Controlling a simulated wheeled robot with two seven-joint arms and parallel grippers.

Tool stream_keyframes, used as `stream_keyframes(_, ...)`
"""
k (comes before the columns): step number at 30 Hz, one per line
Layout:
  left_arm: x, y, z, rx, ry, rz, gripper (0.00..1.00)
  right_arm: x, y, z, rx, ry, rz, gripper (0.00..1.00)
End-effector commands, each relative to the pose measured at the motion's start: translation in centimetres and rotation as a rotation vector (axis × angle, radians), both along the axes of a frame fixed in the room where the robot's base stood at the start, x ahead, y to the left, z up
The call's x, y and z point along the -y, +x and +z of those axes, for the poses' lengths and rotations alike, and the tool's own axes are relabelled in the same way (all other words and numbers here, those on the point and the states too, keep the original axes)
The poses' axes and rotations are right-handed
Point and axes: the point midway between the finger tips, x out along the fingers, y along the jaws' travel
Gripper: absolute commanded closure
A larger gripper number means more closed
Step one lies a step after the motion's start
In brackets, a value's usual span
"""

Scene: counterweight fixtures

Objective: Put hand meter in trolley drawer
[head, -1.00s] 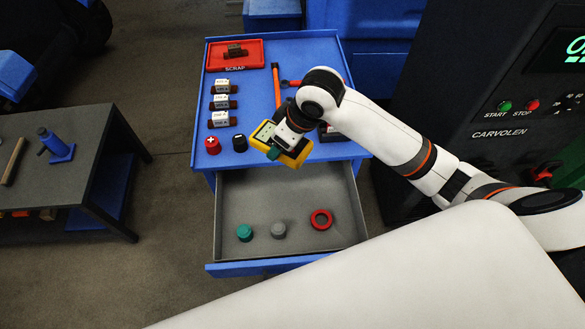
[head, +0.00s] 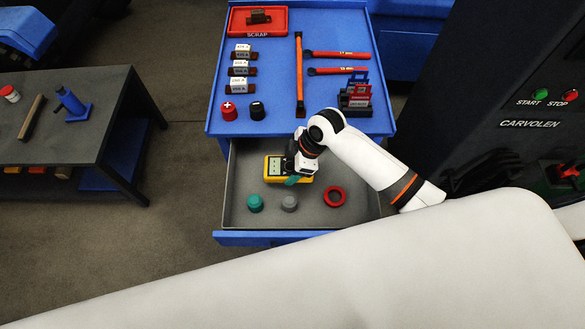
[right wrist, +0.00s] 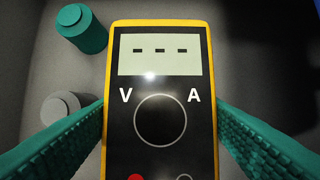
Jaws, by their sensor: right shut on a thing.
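The hand meter (head: 273,169) is yellow with a dark face and a pale display; in the right wrist view (right wrist: 160,90) it fills the middle and its display reads three dashes. My right gripper (head: 292,179) is shut on the meter, with a green finger pad along each side. The gripper and meter are in over the back left part of the open trolley drawer (head: 360,205). I cannot tell whether the meter touches the drawer floor. The gripper hides the meter's right part in the head view. My left gripper is not in view.
In the drawer lie a green knob (head: 255,203), a grey knob (head: 290,203) and a red ring (head: 335,196), just in front of the meter. The blue trolley top (head: 275,85) carries fuses, tools and a red scrap tray (head: 275,20). A dark bench (head: 75,140) stands at left.

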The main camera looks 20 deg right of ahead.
Motion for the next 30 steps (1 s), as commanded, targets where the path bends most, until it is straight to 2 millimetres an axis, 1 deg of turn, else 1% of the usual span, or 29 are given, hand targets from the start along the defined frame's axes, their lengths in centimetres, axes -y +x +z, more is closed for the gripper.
stream_keyframes(1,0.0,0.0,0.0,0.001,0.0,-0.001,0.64,-0.1,-0.1,-0.8,-0.003,0.001,-0.002,0.67)
stream_keyframes(3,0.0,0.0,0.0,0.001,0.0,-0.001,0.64,0.0,0.0,-1.8,-0.003,0.001,-0.002,0.67)
stream_keyframes(6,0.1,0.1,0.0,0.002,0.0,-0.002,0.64,0.0,0.0,-2.7,-0.001,0.0,-0.002,0.67)
stream_keyframes(14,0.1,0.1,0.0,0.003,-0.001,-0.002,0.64,0.0,0.0,-2.8,0.001,0.0,-0.001,0.67)
stream_keyframes(18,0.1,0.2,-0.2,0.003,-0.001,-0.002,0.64,0.0,0.0,-3.3,0.001,0.0,-0.001,0.67)
stream_keyframes(19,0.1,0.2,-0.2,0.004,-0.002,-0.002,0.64,0.0,0.0,-3.3,0.0,-0.001,-0.001,0.33)
stream_keyframes(22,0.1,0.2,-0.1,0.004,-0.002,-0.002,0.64,0.0,0.0,-3.2,0.0,-0.001,-0.001,0.17)
stream_keyframes(23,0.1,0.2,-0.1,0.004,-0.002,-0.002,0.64,0.0,0.0,-3.2,-0.001,-0.001,-0.001,0.13)
stream_keyframes(30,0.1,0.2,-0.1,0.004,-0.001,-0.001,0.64,0.0,0.0,-3.2,-0.001,-0.001,-0.001,0.13)
